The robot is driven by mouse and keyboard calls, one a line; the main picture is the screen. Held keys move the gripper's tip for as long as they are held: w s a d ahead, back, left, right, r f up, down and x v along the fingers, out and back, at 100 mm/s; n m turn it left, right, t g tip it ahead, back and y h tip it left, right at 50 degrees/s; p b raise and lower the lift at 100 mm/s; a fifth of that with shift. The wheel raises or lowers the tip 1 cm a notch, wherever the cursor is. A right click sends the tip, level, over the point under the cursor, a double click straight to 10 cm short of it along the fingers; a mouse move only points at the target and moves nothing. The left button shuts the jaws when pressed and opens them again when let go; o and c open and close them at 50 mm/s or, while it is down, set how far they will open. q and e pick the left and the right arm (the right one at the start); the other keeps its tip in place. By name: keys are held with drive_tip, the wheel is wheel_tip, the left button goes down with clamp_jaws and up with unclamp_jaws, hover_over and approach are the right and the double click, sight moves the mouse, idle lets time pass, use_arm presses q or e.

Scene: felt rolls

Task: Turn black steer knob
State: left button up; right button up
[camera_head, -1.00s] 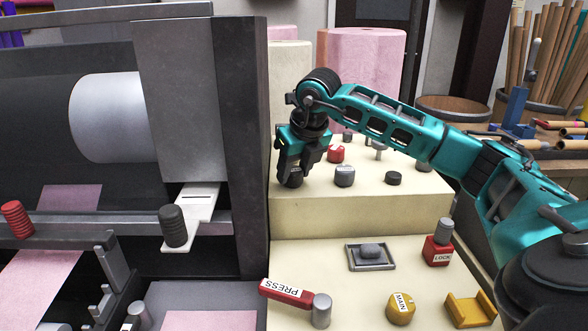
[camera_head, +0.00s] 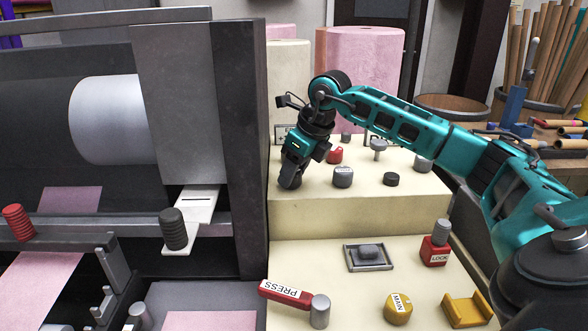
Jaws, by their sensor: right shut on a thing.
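My right gripper (camera_head: 290,178) reaches in from the right and points down at the left end of the raised cream panel. It is shut on the black steer knob, which its fingers now hide almost wholly; no label on it can be read. The gripper looks turned, with its jaws seen nearly edge-on. My left gripper is not in view.
Near the gripper on the raised panel stand a red knob (camera_head: 335,155), a grey knob (camera_head: 343,177) and a low black knob (camera_head: 391,179). The dark machine frame (camera_head: 245,150) rises close on the left. Below are a red PRESS lever (camera_head: 286,294), yellow MAIN knob (camera_head: 398,308) and red LOCK block (camera_head: 435,249).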

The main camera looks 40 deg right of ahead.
drive_tip(key=o, duration=1.1)
drive_tip(key=shift+c, duration=0.2)
drive_tip(key=shift+r, duration=0.1)
drive_tip(key=p+v, duration=0.1)
drive_tip(key=v, duration=1.1)
drive_tip(key=shift+s+r, duration=0.25)
drive_tip(key=shift+r, duration=0.1)
